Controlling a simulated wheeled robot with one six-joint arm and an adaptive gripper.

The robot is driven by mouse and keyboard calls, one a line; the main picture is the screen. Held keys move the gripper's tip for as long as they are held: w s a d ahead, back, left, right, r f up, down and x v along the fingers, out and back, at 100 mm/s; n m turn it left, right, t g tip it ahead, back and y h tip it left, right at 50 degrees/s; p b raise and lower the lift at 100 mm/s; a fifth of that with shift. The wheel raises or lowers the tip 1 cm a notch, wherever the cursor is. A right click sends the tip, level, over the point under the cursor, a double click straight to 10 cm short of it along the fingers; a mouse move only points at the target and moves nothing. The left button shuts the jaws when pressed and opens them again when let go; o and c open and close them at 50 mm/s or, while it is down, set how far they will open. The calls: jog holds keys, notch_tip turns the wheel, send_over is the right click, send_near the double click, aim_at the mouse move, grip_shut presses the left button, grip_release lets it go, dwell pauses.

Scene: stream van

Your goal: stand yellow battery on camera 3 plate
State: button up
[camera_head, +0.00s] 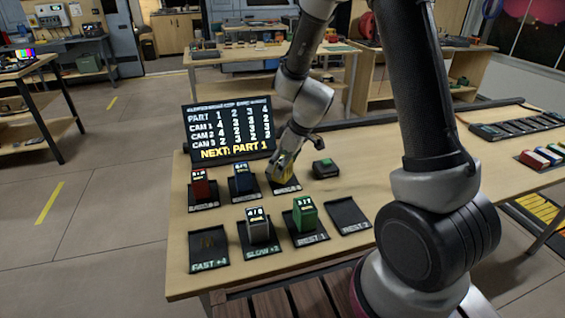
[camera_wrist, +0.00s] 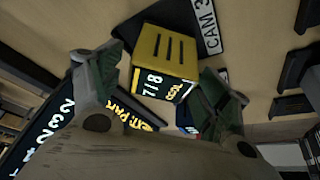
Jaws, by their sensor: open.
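The yellow battery (camera_head: 284,168) is at the camera 3 plate (camera_head: 286,189), the rightmost of the back row of plates, and my gripper partly hides it. In the wrist view the yellow battery (camera_wrist: 166,48) shows a lit panel reading 7/8 and COOL, next to the CAM 3 label (camera_wrist: 210,26). My gripper (camera_wrist: 168,84) is open, with one finger on each side of the battery. In the head view my gripper (camera_head: 290,158) is low over the plate. I cannot tell whether the fingers touch the battery or whether its base rests fully on the plate.
A red battery (camera_head: 200,184) and a blue battery (camera_head: 243,181) stand on plates to the left. A grey battery (camera_head: 258,227) and a green battery (camera_head: 305,215) stand in front. The FAST +4 plate (camera_head: 209,246) and REST 2 plate (camera_head: 348,214) are empty. A screen (camera_head: 229,130) stands behind.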

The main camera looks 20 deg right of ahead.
jog(key=s+d+r+m, duration=0.2)
jog(key=s+d+r, duration=0.3)
jog(key=r, duration=0.5)
jog(key=s+d+r+m, duration=0.1)
jog(key=s+d+r, duration=0.2)
jog(key=s+r, duration=0.65)
jog(key=s+d+r+m+t+h, duration=0.1)
jog(key=s+d+r+m+h, duration=0.2)
jog(key=s, duration=0.9)
jog(key=d+r+m, duration=0.2)
jog(key=d+m, duration=0.1)
jog(key=d, duration=0.1)
